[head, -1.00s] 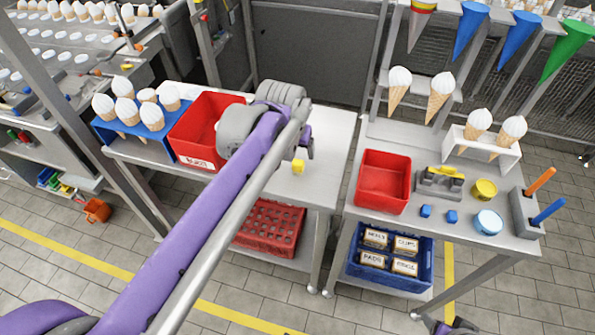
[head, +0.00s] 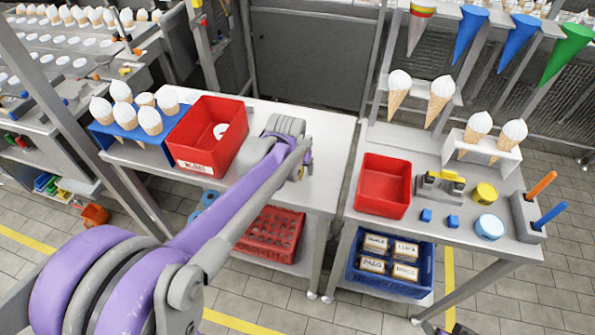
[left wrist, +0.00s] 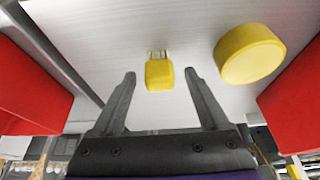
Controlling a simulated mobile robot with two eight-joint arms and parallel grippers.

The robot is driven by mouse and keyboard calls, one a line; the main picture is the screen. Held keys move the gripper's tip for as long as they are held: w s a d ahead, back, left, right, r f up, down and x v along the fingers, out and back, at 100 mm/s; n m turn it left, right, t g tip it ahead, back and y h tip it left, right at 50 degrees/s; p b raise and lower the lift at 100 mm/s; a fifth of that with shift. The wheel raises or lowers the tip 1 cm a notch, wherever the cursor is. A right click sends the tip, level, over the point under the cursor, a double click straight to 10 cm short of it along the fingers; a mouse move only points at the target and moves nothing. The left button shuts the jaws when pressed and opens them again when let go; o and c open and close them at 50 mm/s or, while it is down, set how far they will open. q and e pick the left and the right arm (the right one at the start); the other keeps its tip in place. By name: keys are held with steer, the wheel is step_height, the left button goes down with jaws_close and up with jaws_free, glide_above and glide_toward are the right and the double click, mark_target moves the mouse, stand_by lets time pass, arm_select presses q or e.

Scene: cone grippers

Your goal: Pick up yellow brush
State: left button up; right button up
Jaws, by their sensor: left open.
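A yellow block with pale bristles at its far end, the yellow brush (left wrist: 159,74), lies on the white tabletop in the left wrist view. My left gripper (left wrist: 160,90) is open, and its two fingers stand on either side of the brush's near end with gaps on both sides. The brush looks free of the fingers; how high they are above the table is hard to tell. In the head view my left gripper (head: 298,174) is over the right part of the left table, and my arm hides most of what lies below it.
A thick yellow disc (left wrist: 250,54) lies right of the brush in the left wrist view. A red bin (head: 212,133) with a white item inside and a blue holder of cones stand on the left table (head: 325,130). Another red bin (head: 383,185) stands on the right table.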

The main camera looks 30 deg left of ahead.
arm_select(q)
jaws_close()
stand_by(0.3)
steer(key=shift+r, duration=0.1)
step_height(320, 180, up, 10)
steer(key=shift+p, duration=0.45)
steer(key=c, duration=0.8)
jaws_free()
jaws_close()
